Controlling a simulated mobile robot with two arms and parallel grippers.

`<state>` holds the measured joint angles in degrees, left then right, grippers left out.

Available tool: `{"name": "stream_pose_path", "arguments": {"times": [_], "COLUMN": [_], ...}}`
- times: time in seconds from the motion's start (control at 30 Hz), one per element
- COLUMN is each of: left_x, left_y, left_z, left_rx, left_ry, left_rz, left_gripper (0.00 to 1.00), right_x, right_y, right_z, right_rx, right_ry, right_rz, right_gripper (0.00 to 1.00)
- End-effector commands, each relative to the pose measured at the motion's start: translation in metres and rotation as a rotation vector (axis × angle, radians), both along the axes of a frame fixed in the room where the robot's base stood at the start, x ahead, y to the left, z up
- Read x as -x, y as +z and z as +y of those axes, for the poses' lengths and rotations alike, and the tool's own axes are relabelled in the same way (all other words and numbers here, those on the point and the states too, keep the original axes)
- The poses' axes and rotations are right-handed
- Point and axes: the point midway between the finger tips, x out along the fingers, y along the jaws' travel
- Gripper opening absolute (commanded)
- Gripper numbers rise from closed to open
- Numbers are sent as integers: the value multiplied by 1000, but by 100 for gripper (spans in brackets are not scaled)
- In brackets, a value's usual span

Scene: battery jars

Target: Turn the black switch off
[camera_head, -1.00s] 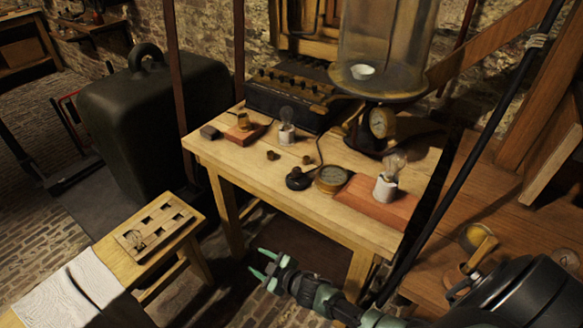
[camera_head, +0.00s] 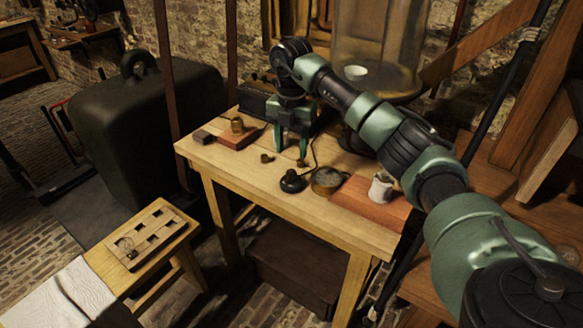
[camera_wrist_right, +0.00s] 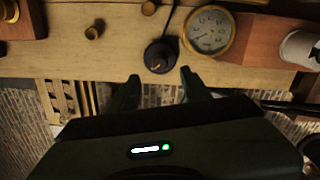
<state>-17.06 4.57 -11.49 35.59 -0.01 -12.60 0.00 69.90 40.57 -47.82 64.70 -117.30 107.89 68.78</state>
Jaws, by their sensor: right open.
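The black switch (camera_head: 291,182) is a small round black base with a knob on top. It sits on the wooden table near its front edge, and a dark cord runs from it. In the right wrist view the switch (camera_wrist_right: 160,58) lies just past my fingertips, centred between them. My right gripper (camera_head: 291,150) points down over the table, behind the switch in the head view. Its green fingers are open and empty, apart from the switch; they also show in the right wrist view (camera_wrist_right: 160,76). My left gripper is not in view.
A round brass gauge (camera_head: 326,181) stands close to the switch's right. A red-brown block (camera_head: 370,204) with a white lamp holder (camera_head: 381,187) is further right. Small brass pieces (camera_head: 267,158) lie behind the switch. The table's front strip (camera_head: 270,194) is clear.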

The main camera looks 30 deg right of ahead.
Motion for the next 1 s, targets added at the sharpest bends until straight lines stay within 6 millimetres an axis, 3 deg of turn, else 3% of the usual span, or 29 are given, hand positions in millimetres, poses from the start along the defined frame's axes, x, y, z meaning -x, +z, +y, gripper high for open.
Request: {"name": "stream_pose_path", "arguments": {"times": [0.43, 0.83, 1.0], "left_x": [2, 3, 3], "left_y": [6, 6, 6], "left_z": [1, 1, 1], "left_rx": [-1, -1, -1], "left_ry": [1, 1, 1], "left_rz": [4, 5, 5], "left_gripper": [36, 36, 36], "right_x": [1, 1, 1], "right_y": [-64, -74, -74], "right_z": [0, 0, 0], "right_rx": [0, -1, -1], "right_ry": [1, 2, 2], "right_rz": [5, 2, 2], "right_gripper": [48, 48, 1]}}
